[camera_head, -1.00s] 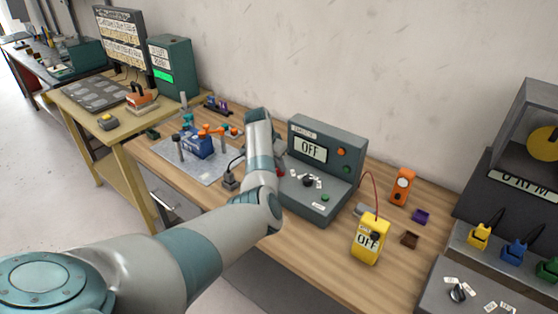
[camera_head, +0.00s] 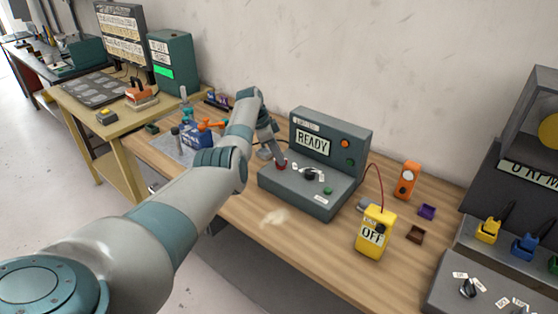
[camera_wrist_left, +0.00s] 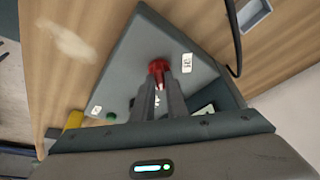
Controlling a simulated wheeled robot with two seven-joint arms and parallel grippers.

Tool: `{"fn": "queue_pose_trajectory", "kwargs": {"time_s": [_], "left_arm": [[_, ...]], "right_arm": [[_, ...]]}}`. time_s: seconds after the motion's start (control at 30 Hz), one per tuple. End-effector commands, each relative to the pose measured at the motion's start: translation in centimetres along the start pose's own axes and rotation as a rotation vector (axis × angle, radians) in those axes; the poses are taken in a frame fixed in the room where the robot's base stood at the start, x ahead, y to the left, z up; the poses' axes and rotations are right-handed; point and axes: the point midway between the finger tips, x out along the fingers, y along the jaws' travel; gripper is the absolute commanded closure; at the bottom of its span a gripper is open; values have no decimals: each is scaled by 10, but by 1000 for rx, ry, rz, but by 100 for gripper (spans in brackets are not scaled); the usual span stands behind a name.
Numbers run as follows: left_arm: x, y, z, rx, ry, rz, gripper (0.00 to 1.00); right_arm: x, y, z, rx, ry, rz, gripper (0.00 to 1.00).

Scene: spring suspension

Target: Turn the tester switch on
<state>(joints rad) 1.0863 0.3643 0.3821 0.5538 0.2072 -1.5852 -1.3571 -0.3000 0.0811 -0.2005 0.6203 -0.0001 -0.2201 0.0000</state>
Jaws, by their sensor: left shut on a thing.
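The tester (camera_head: 318,200) is a grey console on the wooden bench in the head view, and its screen (camera_head: 312,143) reads READY. Its red switch (camera_head: 281,167) sits at the left of the sloped top. In the left wrist view the red switch (camera_wrist_left: 157,68) stands between my fingertips. My left gripper (camera_head: 279,160) points down onto the switch and is shut on it. It also shows in the left wrist view (camera_wrist_left: 160,82), where its fingers partly hide the tester top. My right gripper is out of view.
A black knob (camera_head: 309,174) and a green button (camera_head: 328,190) are beside the switch. A yellow meter (camera_head: 375,234) reading OFF stands to the right, with a red cable behind. An orange device (camera_head: 407,180) and small trays are farther right. Bench space in front is free.

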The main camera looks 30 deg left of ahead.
Motion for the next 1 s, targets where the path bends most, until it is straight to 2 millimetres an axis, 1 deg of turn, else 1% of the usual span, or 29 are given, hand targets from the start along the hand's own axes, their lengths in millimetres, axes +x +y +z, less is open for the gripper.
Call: {"fn": "queue_pose_trajectory", "kwargs": {"time_s": [0.43,0.47,0.5,0.53,0.87,1.0], "left_arm": [[-1,0,-1,12,1,4,100],[-1,0,-1,12,1,4,80],[-1,0,-1,11,1,4,71],[-1,0,-1,11,1,4,69],[-1,0,0,10,1,4,69],[-6,-1,0,10,0,3,69]], "right_arm": [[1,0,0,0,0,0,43],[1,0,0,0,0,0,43],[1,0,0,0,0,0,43],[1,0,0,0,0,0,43],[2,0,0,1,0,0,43],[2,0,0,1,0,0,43]]}}
